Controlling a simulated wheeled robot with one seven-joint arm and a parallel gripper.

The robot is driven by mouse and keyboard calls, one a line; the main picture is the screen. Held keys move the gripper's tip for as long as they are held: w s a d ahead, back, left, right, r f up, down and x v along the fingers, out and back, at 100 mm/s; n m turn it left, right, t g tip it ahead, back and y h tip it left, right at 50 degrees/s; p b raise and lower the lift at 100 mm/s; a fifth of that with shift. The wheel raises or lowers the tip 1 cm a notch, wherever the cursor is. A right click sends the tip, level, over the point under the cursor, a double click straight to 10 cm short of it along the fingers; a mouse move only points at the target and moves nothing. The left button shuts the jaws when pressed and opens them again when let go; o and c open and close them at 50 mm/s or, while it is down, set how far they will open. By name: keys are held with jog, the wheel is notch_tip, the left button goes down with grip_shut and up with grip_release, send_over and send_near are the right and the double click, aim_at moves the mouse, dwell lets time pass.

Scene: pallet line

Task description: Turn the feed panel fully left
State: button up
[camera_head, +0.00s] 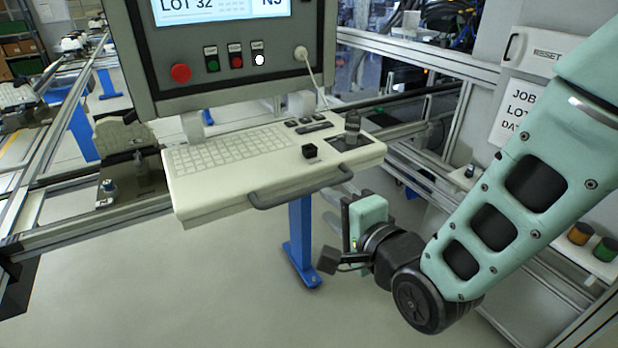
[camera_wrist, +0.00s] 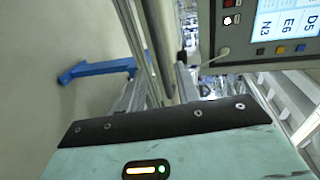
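A grey control panel (camera_head: 143,54) with a lit screen hangs at the top of the head view, its upper part cut off. No label names it as the feed panel. A pale keyboard shelf (camera_head: 260,178) juts out below it, with a dark front handle (camera_head: 300,190). The panel also shows at the upper right of the wrist view (camera_wrist: 211,40), turned sideways. My gripper (camera_head: 338,208) is below and right of the shelf, apart from the handle. Its fingers are too unclear to tell whether they are open.
A red button (camera_head: 181,73) sits on the panel. A blue post (camera_head: 302,240) stands under the shelf. Metal rails (camera_head: 90,222) run at left. The floor in front is clear.

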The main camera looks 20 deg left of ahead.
aim_at(311, 192)
jog(key=p+x, duration=0.3)
jog(key=x, duration=0.5)
jog(key=shift+w+a, duration=0.15)
jog(key=shift+a, duration=0.05)
grip_shut()
